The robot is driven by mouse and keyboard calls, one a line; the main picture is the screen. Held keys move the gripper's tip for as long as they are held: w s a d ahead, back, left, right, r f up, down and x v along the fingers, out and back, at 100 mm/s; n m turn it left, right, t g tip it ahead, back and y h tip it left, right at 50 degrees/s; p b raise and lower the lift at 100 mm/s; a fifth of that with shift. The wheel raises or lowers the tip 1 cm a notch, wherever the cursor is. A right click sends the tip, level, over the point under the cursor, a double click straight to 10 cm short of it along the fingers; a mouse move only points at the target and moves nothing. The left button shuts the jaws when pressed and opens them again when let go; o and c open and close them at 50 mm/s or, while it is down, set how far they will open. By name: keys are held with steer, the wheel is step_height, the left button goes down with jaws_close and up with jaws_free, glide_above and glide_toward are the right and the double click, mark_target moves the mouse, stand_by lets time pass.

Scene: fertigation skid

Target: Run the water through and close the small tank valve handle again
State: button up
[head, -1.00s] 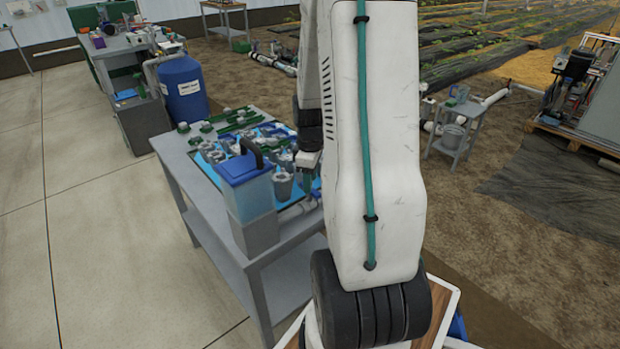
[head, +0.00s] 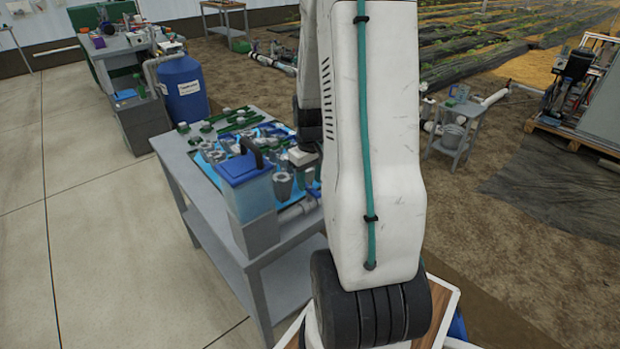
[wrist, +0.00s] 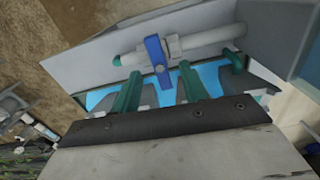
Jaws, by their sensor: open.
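The small tank (head: 250,198) has a blue lid with a dark handle and stands on a grey base at the table's front corner. A pale pipe (head: 297,211) runs from its base along the table. In the wrist view the blue valve handle (wrist: 154,50) lies crosswise to the grey pipe (wrist: 208,37). My gripper (wrist: 160,74) is open, its two green fingers apart, one to each side of the handle's line. The fingers appear short of the handle and hold nothing.
The grey table (head: 178,165) carries a blue tray with several grey and green fittings close behind the tank. A blue barrel (head: 184,90) and a second bench stand behind it. A small side table (head: 455,135) stands at right. The floor at left is clear.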

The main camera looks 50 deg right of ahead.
mark_target(310, 188)
steer(key=shift+n, duration=0.4)
steer(key=shift+f, duration=0.1)
steer(key=shift+f, duration=2.2)
jaws_close()
steer(key=n, duration=0.9)
steer(key=shift+n, duration=0.3)
steer(key=n, duration=0.9)
steer(key=shift+n, duration=0.4)
